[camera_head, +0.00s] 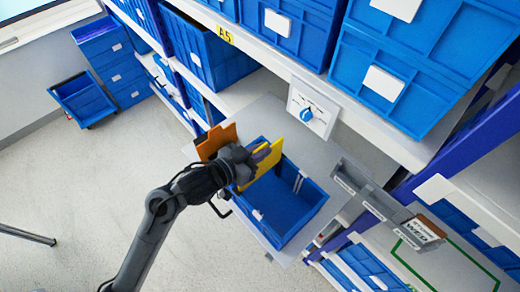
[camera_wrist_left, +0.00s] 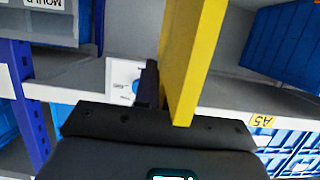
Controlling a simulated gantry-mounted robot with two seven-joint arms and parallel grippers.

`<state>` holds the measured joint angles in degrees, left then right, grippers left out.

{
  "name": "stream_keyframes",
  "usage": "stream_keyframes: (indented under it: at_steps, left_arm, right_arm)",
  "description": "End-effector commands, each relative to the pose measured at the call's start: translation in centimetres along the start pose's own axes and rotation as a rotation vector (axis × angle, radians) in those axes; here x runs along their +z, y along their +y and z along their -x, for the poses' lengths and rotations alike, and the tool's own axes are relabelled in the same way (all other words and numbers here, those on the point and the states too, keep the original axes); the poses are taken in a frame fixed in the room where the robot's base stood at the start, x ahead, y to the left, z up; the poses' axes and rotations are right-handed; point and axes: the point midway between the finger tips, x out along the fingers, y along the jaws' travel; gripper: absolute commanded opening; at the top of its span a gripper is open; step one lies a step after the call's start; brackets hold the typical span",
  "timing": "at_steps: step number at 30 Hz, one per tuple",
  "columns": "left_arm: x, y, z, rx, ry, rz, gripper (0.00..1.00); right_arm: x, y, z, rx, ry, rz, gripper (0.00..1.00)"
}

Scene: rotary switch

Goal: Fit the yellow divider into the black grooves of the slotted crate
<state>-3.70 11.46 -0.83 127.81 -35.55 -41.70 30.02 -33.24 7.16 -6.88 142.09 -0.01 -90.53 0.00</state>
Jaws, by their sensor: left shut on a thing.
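The yellow divider (camera_head: 266,165) is held upright by my left gripper (camera_head: 258,155), at the left back end of the blue slotted crate (camera_head: 312,200). In the left wrist view the divider (camera_wrist_left: 190,60) is gripped against a dark finger (camera_wrist_left: 148,85) and extends up out of frame. From the head view I cannot tell whether its lower edge is in the grooves, because the gripper and crate wall hide it. Light and dark groove strips (camera_head: 299,181) show on the crate's inner back wall. My right gripper is not in view.
Orange panels (camera_head: 215,141) stand just left of the crate. A rotary switch (camera_head: 311,111) with a blue knob is on the wall panel behind. Grey labelled bins (camera_head: 358,185) stand to the right. Shelves with blue bins (camera_head: 290,30) overhang the back.

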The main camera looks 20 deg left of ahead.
Motion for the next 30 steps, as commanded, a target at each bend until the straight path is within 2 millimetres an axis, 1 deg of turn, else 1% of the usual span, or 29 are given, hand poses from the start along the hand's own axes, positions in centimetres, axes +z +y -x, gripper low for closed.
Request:
stream_keyframes:
  at_steps: [1, 30]
  left_arm:
    - [0.4, 0.0, -0.1, 0.000, 0.000, 0.000, 0.00]
    - [4.0, 0.0, -1.2, 0.000, 0.001, 0.001, 0.00]
  right_arm:
    - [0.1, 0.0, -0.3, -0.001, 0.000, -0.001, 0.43]
    - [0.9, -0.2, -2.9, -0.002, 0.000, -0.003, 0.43]
